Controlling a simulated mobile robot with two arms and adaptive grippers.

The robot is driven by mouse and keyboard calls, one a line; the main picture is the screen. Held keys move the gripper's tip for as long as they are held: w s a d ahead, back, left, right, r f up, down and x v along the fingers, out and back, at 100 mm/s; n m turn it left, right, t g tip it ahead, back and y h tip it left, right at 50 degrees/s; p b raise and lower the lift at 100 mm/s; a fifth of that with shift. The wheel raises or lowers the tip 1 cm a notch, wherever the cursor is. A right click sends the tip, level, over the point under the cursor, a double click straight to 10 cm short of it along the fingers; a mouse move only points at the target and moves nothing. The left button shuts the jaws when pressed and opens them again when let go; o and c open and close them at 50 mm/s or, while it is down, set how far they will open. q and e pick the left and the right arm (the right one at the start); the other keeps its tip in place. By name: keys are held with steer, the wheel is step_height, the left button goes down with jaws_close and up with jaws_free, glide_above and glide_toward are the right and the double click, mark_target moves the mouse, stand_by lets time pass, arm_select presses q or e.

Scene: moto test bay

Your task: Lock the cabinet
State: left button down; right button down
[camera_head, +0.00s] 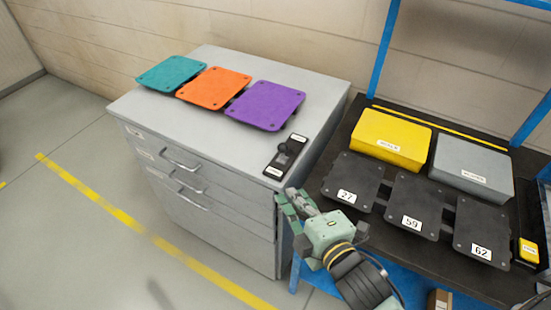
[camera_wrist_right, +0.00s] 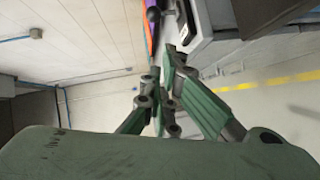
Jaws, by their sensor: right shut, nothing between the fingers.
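The grey cabinet (camera_head: 228,150) stands in the middle of the head view, and its drawers look closed. A black lock plate (camera_head: 287,157) with a dark round knob (camera_head: 283,147) lies on its top near the right front corner. White labels sit at the plate's two ends. My right gripper (camera_head: 291,200) is beside the cabinet's right front corner, just in front of the plate and apart from the knob. My left gripper is not in view.
Teal (camera_head: 171,73), orange (camera_head: 214,88) and purple (camera_head: 265,105) plates lie on the cabinet top. A dark table (camera_head: 330,205) at right holds numbered black plates (camera_head: 411,204), a yellow box (camera_head: 391,139) and a grey box (camera_head: 471,167). The floor at left is free.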

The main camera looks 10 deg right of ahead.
mark_target(283, 152)
steer(key=shift+n+y, duration=0.4)
steer(key=shift+n, duration=0.2)
steer(key=p+x, duration=0.1)
steer(key=x, duration=0.3)
steer(key=r+p+x, duration=0.1)
steer(key=x, duration=0.3)
steer(key=d+p+x, duration=0.1)
steer(key=x, duration=0.3)
steer(key=shift+w+r+p, duration=0.15)
steer(key=shift+w+p, duration=0.15)
steer(key=shift+w, duration=0.15)
steer(key=shift+w+d, duration=0.35)
steer(key=shift+w, duration=0.05)
steer(key=w+d, duration=0.4)
steer(key=w, duration=0.1)
steer(key=shift+w+d, duration=0.15)
steer(key=shift+d, duration=0.15)
